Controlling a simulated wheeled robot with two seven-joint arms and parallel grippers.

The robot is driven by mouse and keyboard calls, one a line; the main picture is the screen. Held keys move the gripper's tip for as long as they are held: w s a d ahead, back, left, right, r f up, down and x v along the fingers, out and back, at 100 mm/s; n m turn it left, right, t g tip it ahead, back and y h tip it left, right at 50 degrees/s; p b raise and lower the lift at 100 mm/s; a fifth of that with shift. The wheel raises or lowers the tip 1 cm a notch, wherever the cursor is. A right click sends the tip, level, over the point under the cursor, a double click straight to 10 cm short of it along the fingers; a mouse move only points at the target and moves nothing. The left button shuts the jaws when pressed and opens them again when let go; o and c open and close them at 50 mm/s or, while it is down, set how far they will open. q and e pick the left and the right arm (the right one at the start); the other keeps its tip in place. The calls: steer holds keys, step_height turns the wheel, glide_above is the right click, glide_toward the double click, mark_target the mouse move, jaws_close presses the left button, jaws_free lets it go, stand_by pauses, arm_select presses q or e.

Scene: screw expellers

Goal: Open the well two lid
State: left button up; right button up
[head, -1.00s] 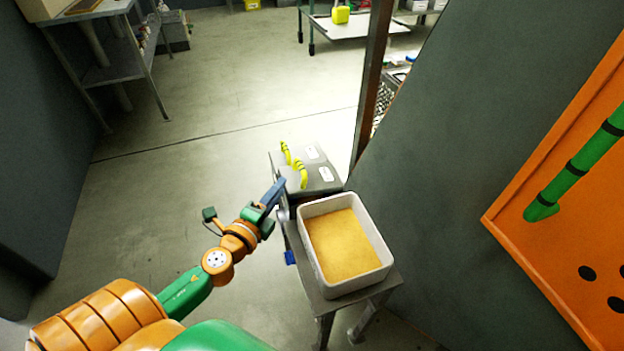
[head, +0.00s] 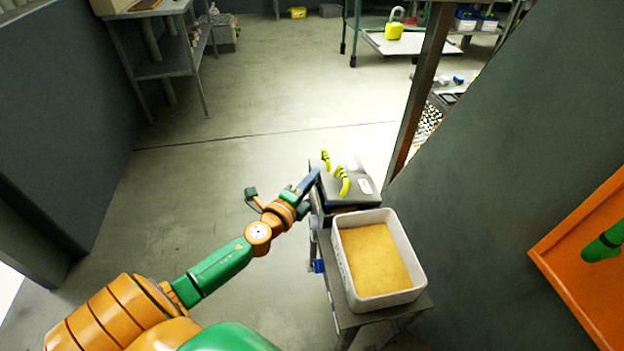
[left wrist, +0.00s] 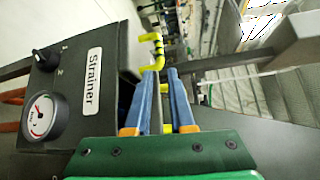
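Two yellow handles, the far one (head: 325,160) and the near one (head: 343,181), stand on the grey lids (head: 364,186) of a box beyond the tray. I cannot tell which lid is well two. My left gripper (head: 315,174) is at the left side of the box, its blue fingers reaching toward the far handle. My right gripper is out of view.
A white tray (head: 338,262) of yellow grains stands on the grey stand (head: 385,312) in front of the lids. A panel labelled Strainer (left wrist: 91,82) with a knob and gauge is beside the left fingers. A wall (head: 480,210) is at right; floor at left is clear.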

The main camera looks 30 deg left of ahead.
arm_select(q)
steer(key=shift+w+d+f, duration=0.1)
steer(key=shift+d, duration=0.25)
jaws_close()
stand_by(0.8)
